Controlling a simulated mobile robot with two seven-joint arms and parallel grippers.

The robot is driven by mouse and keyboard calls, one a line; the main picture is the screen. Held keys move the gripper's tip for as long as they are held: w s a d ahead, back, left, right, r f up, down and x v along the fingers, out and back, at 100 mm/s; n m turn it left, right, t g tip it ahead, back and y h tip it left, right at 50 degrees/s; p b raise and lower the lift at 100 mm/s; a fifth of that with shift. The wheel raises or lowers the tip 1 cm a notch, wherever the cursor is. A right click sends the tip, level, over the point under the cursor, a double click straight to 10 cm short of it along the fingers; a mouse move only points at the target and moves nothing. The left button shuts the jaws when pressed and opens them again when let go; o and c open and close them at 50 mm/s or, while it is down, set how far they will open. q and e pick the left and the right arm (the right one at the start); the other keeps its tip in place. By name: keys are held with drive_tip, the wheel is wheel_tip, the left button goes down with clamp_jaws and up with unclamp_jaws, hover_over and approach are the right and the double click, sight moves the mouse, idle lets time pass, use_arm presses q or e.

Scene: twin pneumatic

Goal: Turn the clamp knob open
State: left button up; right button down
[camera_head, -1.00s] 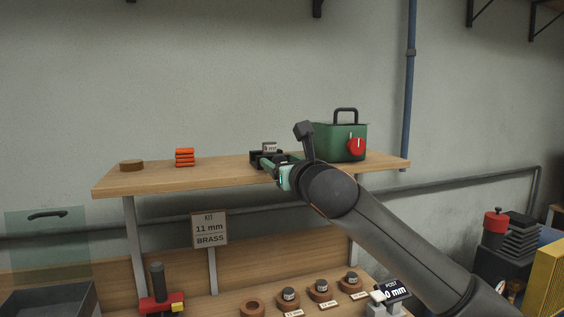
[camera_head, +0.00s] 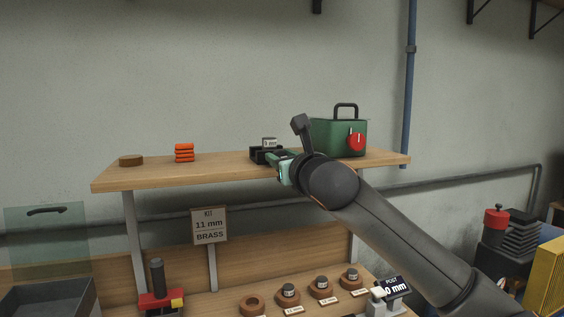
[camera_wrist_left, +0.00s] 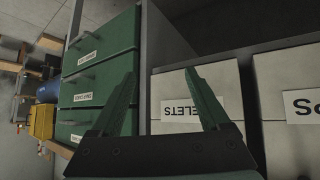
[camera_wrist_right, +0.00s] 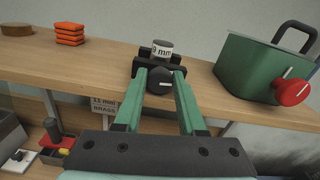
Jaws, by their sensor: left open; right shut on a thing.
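The clamp (camera_wrist_right: 160,62) is a black block on the wooden shelf, with a small grey part labelled "mm" (camera_wrist_right: 162,48) standing in it. Its round black clamp knob (camera_wrist_right: 160,82) faces me and has a white mark on its front. My right gripper (camera_wrist_right: 160,76) is shut on the knob, one green finger on each side. In the head view the clamp (camera_head: 258,155) shows at the shelf's middle, and my right gripper (camera_head: 279,160) hides the knob. My left gripper (camera_wrist_left: 160,85) is open and empty, in front of cabinets.
A green box (camera_wrist_right: 265,68) with a red knob (camera_wrist_right: 291,92) stands to the right of the clamp. Orange stacked pieces (camera_wrist_right: 69,34) and a brown disc (camera_wrist_right: 17,29) lie to the left. The shelf (camera_head: 215,170) between is clear.

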use_arm(q)
drive_tip(key=shift+m+h, duration=0.3)
drive_tip(key=shift+h, duration=0.1)
drive_tip(key=d+b, duration=0.1)
drive_tip(key=w+d+f+b, duration=0.1)
drive_tip(key=d+f+b, duration=0.1)
drive_tip(key=b, duration=0.1)
drive_tip(key=shift+w+f, duration=0.25)
drive_tip(key=shift+w, duration=0.05)
use_arm(e)
drive_tip(key=n, duration=0.5)
drive_tip(key=shift+f, duration=0.1)
drive_tip(key=c, duration=0.5)
unclamp_jaws()
use_arm(q)
drive_tip(key=shift+a, duration=0.15)
drive_tip(key=shift+a, duration=0.1)
use_arm(e)
drive_tip(key=shift+a, duration=0.1)
